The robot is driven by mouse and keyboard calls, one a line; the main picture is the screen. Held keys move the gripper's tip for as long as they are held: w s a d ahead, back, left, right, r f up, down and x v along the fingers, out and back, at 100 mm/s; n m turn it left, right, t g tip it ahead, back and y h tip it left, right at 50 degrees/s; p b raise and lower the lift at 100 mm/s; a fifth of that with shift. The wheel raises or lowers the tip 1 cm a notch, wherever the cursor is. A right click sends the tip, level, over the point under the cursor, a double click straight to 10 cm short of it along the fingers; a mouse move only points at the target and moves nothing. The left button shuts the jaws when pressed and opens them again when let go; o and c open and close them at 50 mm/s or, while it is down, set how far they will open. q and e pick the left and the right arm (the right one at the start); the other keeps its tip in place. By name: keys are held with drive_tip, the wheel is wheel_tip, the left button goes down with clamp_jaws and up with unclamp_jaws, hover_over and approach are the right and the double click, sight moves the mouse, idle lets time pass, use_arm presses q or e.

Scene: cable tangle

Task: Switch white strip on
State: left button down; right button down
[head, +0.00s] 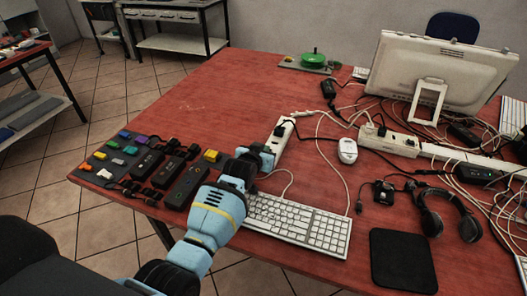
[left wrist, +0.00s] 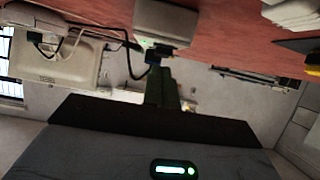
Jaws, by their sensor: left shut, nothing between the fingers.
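A white power strip (head: 282,136) lies on the red table just beyond my left gripper, with a black plug and cables at it. A second white strip (head: 388,141) lies farther right, in front of the monitor, with a black plug in it. My left gripper (head: 262,156) is shut and empty, close to the near end of the first strip and above the back left of the keyboard. I cannot tell whether it touches the strip. Its switch is not readable. The left wrist view is tilted and shows a pale block close up, which I cannot identify surely.
A white keyboard (head: 298,222) lies under and right of my left arm. Black strips (head: 187,186) and small coloured blocks lie on the left. A white mouse (head: 347,150), headphones (head: 447,216) and a black pad (head: 402,260) are right. Cables tangle near the monitor (head: 443,75).

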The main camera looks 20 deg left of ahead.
drive_tip(key=shift+w, duration=0.1)
